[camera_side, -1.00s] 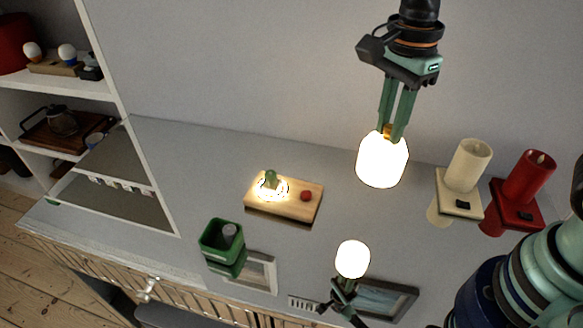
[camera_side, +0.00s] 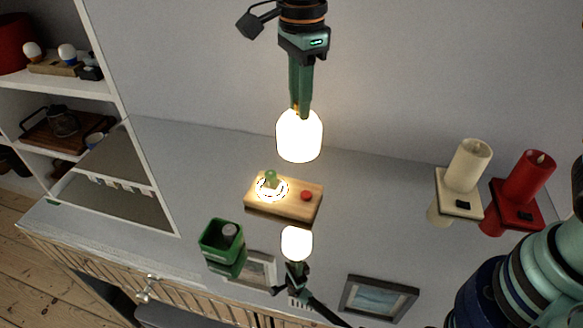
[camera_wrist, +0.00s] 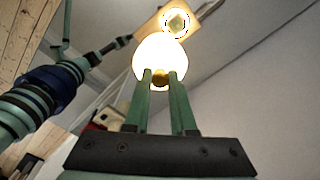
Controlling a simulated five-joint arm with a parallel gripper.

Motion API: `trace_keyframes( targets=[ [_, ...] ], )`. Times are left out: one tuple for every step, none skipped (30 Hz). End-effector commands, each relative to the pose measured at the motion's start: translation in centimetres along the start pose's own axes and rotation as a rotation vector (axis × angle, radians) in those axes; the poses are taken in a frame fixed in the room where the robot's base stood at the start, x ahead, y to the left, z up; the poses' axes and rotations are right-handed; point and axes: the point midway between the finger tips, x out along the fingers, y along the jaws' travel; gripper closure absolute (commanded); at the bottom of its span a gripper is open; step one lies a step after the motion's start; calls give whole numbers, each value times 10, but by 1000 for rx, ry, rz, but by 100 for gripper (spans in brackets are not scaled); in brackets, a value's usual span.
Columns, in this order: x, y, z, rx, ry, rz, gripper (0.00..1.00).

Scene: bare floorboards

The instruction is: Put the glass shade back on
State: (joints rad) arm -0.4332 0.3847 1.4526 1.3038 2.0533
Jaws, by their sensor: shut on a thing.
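My gripper (camera_side: 302,110) points down and is shut on the top knob of the glass shade (camera_side: 299,138). The shade is upright and looks bright white. The lamp base (camera_side: 309,208) is a wooden board on the grey top, with a small green post (camera_side: 270,178) inside a glowing ring and a red button (camera_side: 306,195). The shade hangs in the air above the base, apart from it and a little right of the post. In the wrist view the shade (camera_wrist: 158,52) is between my fingertips (camera_wrist: 160,76), just below the ringed post (camera_wrist: 176,22).
A green open box (camera_side: 221,246) stands front left of the base. A cream candle (camera_side: 468,165) and a red candle (camera_side: 528,177) stand at the right. A shelf (camera_side: 60,88) is at the left. The glossy top mirrors the shade and gripper. The top between base and candles is clear.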

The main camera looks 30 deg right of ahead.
Motion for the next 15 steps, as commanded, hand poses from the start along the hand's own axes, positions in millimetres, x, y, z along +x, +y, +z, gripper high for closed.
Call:
trace_keyframes(
  targets=[
    [9, -7, 9, 1, 2, 3, 100],
    [13, -11, 14, 3, 2, 3, 100],
    [18, -16, 20, 6, 2, 3, 100],
    [22, -19, 24, 8, 1, 2, 100],
    [25, -22, 28, 10, 1, 1, 100],
    [29, -25, 32, 12, 1, 1, 100],
    [32, -27, 35, 14, 0, 1, 100],
    [34, -29, 38, 16, 0, 0, 100],
    [37, -31, 41, 18, 0, 0, 100],
    [39, -32, 42, 18, 0, 0, 100],
    [40, -33, 44, 19, -1, -1, 100],
    [42, -34, 45, 20, -1, -1, 100],
    [42, -34, 46, 20, -1, -1, 100],
    [43, -35, 46, 20, -1, -1, 100],
    [43, -35, 47, 21, -1, -2, 100]
  ],
)
